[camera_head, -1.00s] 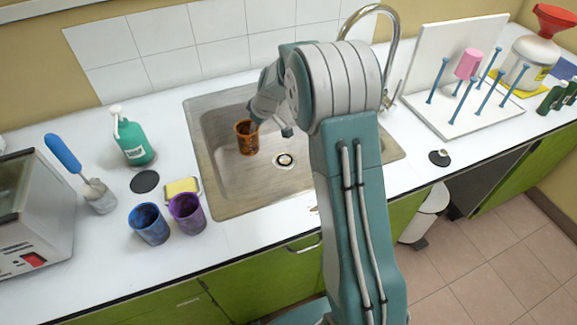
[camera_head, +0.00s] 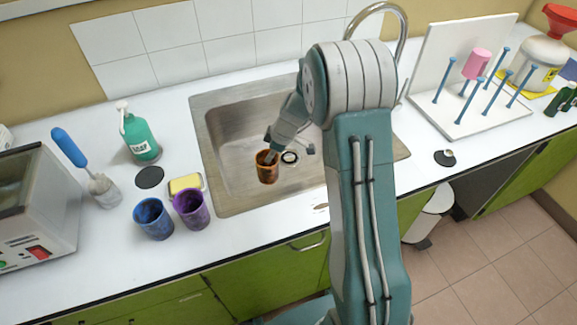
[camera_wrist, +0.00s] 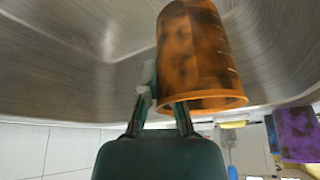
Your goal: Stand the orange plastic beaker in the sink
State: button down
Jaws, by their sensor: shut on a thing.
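The orange plastic beaker (camera_head: 267,172), with dark smudges, is upright inside the outline of the metal sink (camera_head: 232,192), left of the drain. My gripper (camera_head: 271,156) is shut on the beaker's wall near its rim. The wrist view is upside down; there the beaker (camera_wrist: 197,55) has its rim toward the bottom of the picture, and my gripper's fingers (camera_wrist: 163,108) are at that rim. The sink's metal wall and floor (camera_wrist: 60,60) show around it. I cannot tell whether the beaker's base touches the sink floor.
A blue beaker (camera_head: 153,219) and a purple beaker (camera_head: 191,209) stand on the counter left of the sink, by a yellow sponge (camera_head: 186,184) and a green soap bottle (camera_head: 141,138). The tap (camera_head: 402,40) arches behind my arm. A white peg rack (camera_head: 470,118) stands right.

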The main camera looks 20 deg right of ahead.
jog(key=f, duration=0.4)
jog(key=shift+a+f, duration=0.35)
jog(key=shift+f, duration=0.05)
jog(key=f, duration=0.4)
jog(key=shift+d+f, duration=0.25)
jog(key=shift+d, duration=0.05)
jog(key=shift+a+f, duration=0.15)
jog(key=c, duration=0.8)
grip_release()
